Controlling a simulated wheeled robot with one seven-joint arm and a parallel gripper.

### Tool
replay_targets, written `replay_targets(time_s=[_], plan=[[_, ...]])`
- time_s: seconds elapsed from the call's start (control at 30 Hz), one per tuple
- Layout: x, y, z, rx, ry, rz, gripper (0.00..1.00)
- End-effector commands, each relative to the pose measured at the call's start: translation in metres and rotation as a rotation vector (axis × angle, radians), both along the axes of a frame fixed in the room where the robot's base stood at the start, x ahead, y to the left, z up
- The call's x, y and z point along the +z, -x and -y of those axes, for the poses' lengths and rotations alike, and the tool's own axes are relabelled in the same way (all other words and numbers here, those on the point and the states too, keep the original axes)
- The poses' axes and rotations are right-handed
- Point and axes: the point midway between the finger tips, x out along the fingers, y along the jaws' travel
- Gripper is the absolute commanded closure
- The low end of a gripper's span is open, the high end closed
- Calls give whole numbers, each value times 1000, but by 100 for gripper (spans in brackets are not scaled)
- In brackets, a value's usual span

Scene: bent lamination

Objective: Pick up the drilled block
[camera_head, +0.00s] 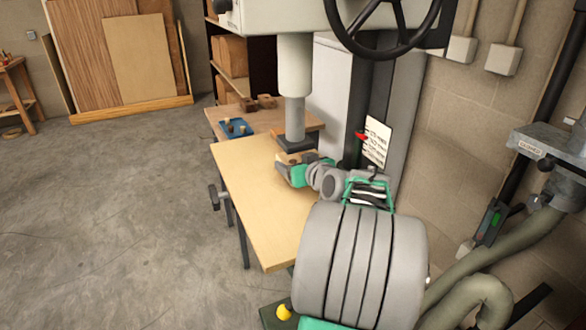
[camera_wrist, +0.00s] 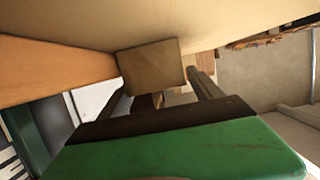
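A brown wooden block (camera_wrist: 152,66) is close in front of my gripper in the wrist view, against the pale table surface at the top of that picture. No drilled hole shows on the face I see. My gripper (camera_head: 280,168) is low over the wooden table (camera_head: 255,210), just in front of the drill press column. In the wrist view its two dark fingers stand wide apart, with the block between their far ends. A thin gap shows by the right finger; contact at the left finger is hidden. In the head view the gripper mostly hides the block.
The drill press spindle (camera_head: 294,115) hangs just behind my gripper. A blue tray (camera_head: 236,128) and small brown blocks (camera_head: 257,103) are on the bench behind. A clamp handle (camera_head: 215,197) sticks out at the table's left edge. The table front and left floor are clear.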

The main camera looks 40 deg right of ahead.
Motion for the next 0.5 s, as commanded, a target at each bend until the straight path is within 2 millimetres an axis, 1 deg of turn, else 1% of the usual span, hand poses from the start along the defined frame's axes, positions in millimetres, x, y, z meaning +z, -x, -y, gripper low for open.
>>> replay_targets(time_s=[0.03,0.07,0.5], plan=[[0,0,0,0,0,0,31],[0,0,0,0,0,0,33],[0,0,0,0,0,0,69]])
